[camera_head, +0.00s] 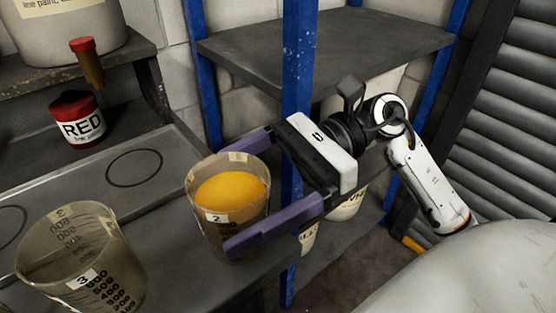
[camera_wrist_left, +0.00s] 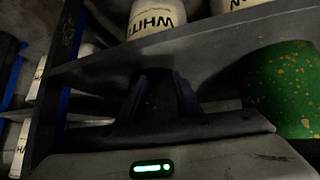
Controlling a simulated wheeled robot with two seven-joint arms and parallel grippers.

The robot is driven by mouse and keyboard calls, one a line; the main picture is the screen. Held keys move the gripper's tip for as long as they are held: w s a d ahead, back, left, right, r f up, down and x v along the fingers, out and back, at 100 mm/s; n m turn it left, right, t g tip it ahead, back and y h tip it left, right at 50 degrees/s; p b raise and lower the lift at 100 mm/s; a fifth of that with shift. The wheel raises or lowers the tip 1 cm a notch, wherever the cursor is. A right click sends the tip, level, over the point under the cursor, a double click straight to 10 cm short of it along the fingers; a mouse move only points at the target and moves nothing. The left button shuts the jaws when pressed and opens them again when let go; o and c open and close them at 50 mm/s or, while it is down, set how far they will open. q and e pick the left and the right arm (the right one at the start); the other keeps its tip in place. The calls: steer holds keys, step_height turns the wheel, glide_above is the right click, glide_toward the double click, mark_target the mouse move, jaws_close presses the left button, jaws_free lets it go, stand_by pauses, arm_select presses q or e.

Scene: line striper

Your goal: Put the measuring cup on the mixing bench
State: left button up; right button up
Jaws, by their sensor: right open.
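A clear measuring cup labelled 2 (camera_head: 217,228), holding orange-yellow material, stands upright on the grey bench (camera_head: 185,280) in the head view. My right gripper (camera_head: 232,195) is open, with its purple fingers on either side of this cup. I cannot tell whether the fingers touch it. A second clear cup labelled 3 (camera_head: 75,262) stands at the lower left and looks empty. Which surface is the mixing bench is not marked. My left gripper (camera_wrist_left: 160,95) shows only in the left wrist view, dark, and its opening is unclear.
A red-lidded RED tub (camera_head: 77,118) stands near a raised grey surface with drawn circles (camera_head: 134,167). A blue post (camera_head: 297,75) rises close behind my right gripper. The left wrist view shows WHITE tubs (camera_wrist_left: 155,18) and a green drum (camera_wrist_left: 285,90).

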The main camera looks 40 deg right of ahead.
steer(key=b+v, duration=0.2)
steer(key=v, duration=1)
steer(key=shift+s+r, duration=0.1)
